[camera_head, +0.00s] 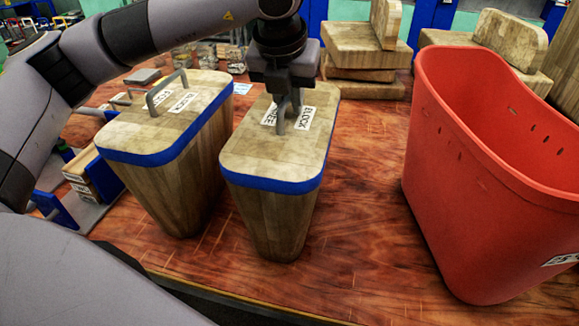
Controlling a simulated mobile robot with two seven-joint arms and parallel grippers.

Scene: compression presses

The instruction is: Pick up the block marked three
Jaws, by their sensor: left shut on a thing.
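The block marked three (275,155) is a tall, tapered wooden block with a blue band below its top. It stands upright near the middle of the view, and its labels read "BLOCK" and partly hidden "THREE". My left gripper (290,112) comes down from above and is shut on the grey handle on its top. The gripper hides part of the handle and of the label. I cannot tell whether the block's base touches the table. My right gripper is not in view.
A similar wooden block (170,125) with a grey handle stands just left. A red bin (460,180) stands at the right on the wooden table (355,230). Stacked wooden boards (365,48) lie behind. The table between block and bin is clear.

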